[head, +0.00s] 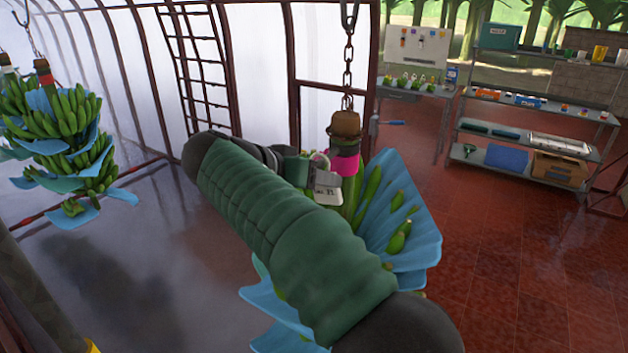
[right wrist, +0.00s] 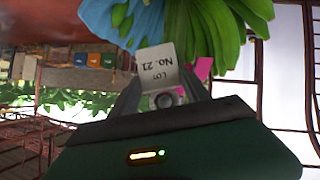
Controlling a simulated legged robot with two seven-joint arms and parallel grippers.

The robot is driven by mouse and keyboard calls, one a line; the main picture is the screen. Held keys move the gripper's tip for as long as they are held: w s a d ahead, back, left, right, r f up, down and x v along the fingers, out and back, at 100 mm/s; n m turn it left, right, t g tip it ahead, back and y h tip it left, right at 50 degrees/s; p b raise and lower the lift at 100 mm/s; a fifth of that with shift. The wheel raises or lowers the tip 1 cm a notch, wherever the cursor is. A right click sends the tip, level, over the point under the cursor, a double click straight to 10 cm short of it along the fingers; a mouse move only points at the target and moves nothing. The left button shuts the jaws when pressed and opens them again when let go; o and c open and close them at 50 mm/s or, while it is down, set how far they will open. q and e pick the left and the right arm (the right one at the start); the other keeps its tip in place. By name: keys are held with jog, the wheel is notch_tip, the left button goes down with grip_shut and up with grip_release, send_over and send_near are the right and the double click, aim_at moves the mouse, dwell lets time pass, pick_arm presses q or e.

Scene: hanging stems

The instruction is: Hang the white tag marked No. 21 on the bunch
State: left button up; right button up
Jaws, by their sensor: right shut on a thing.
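The bunch (head: 372,190) hangs from a chain at the centre, its brown stem top (head: 345,124) above a pink band (head: 345,163), with blue sheets around green fruit. My right arm crosses in front and hides much of it. My right gripper (head: 308,172) is shut on the white tag (head: 327,190), close to the left of the pink band. My left gripper is not in view.
Another bunch (head: 65,125) with blue sheets hangs at the far left. A ladder (head: 195,65) leans at the back wall. A bench (head: 415,90) with small items and a shelf rack (head: 530,100) stand at the back right. The red floor at right is clear.

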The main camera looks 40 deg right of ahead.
jog(key=shift+w+d, duration=0.3)
jog(key=shift+d, duration=0.4)
jog(key=shift+w+d, duration=0.3)
jog(key=shift+d, duration=0.4)
dwell(0.7)
jog(key=shift+s+d+f+b, duration=0.2)
jog(key=shift+f+b, duration=0.15)
jog(key=shift+b, duration=0.25)
dwell(0.5)
jog(key=o, duration=1.4)
jog(key=shift+r, duration=0.1)
